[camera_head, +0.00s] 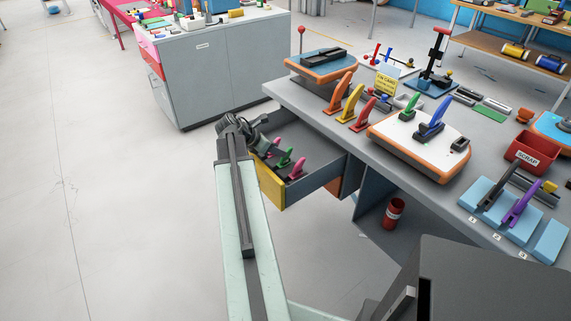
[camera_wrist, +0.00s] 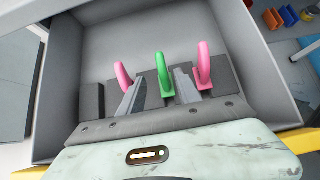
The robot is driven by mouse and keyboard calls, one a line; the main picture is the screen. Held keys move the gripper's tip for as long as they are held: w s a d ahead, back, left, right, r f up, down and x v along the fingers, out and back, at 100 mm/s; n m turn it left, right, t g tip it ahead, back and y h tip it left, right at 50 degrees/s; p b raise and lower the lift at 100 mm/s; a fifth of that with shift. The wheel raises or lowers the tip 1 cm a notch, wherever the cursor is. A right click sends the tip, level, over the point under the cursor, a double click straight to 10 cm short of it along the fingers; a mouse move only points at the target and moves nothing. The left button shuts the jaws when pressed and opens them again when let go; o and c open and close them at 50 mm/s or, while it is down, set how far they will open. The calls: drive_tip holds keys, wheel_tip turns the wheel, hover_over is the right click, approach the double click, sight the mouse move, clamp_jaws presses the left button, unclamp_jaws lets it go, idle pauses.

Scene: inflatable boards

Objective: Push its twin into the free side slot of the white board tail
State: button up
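The white board tail (camera_head: 405,130) with an orange edge lies on the bench. A small green fin (camera_head: 412,103) stands at its left, and a larger blue fin (camera_head: 431,122) stands in its middle. A dark side slot (camera_head: 460,145) at its right holds no fin. In the open drawer (camera_head: 316,172), a green fin (camera_head: 284,158) stands between two pink fins; it also shows in the wrist view (camera_wrist: 163,75). My gripper (camera_wrist: 160,75) is open above the drawer, one finger on each side of the green fin. Whether they touch is unclear.
The pink fins (camera_wrist: 123,74) (camera_wrist: 204,66) stand close outside my fingers. The drawer's walls surround them. Orange and yellow fins (camera_head: 352,102), a red scrap bin (camera_head: 531,150) and blue blocks (camera_head: 508,220) stand on the bench. The floor at left is clear.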

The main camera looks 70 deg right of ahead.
drive_tip(key=b+x, duration=0.1)
drive_tip(key=x, duration=0.1)
drive_tip(key=b+x, duration=0.2)
drive_tip(key=x, duration=0.1)
drive_tip(key=shift+a+f, duration=0.25)
drive_tip(key=shift+f, duration=0.05)
drive_tip(key=shift+s+d+b, duration=0.2)
drive_tip(key=shift+d+b, duration=0.05)
drive_tip(key=shift+b, duration=0.1)
drive_tip(key=shift+r, duration=0.1)
clamp_jaws()
